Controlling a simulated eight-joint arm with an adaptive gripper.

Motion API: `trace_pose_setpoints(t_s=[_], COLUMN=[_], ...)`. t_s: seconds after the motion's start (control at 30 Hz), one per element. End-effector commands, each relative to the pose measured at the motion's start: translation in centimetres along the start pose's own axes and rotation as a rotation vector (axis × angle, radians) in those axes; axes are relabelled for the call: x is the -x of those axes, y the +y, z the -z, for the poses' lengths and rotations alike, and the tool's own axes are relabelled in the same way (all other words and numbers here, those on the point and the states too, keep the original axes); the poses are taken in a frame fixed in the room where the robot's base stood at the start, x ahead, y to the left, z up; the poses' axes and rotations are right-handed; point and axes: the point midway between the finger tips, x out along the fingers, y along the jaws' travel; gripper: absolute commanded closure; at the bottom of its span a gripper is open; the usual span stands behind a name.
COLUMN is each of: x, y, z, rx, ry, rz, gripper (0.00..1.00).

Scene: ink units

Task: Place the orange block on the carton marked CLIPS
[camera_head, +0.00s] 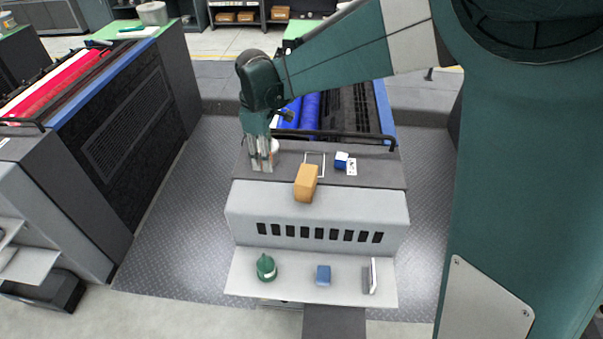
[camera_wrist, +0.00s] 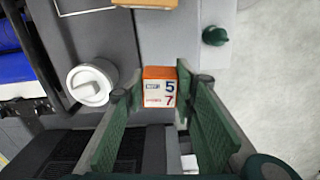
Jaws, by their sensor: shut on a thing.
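My gripper (camera_head: 262,168) is over the left end of the machine's dark top in the head view. In the wrist view my gripper (camera_wrist: 158,80) has its green fingers shut on the orange block (camera_wrist: 159,87), which has a white face with a blue 5 and a red 7. In the head view the block is hidden by the fingers. A tan carton (camera_head: 306,184) stands at the front edge of the top, right of my gripper. Its edge shows at the top of the wrist view (camera_wrist: 145,3). No CLIPS marking is readable on it.
A white lidded tub (camera_wrist: 92,84) stands close beside the gripper. A white outline (camera_head: 315,160) and a blue-and-white block (camera_head: 341,160) are on the top. The lower shelf (camera_head: 295,288) holds a green bottle (camera_head: 266,268), a blue block (camera_head: 323,275) and a pale upright thing (camera_head: 372,276).

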Motion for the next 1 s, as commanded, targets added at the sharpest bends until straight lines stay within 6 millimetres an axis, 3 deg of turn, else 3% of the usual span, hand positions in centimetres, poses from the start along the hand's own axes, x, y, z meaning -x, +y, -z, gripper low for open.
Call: trace_pose_setpoints(t_s=[0.3,0.5,0.7,1.0], x=[3.9,5.7,6.5,6.6], y=[1.9,2.4,2.6,2.6], z=[-7.8,-11.5,-13.2,-13.4], rx=[0.061,0.097,0.115,0.118], ry=[0.0,0.0,0.0,0.0], rz=[0.0,0.0,0.001,0.0], gripper=[0.85,0.85,0.85,0.85])
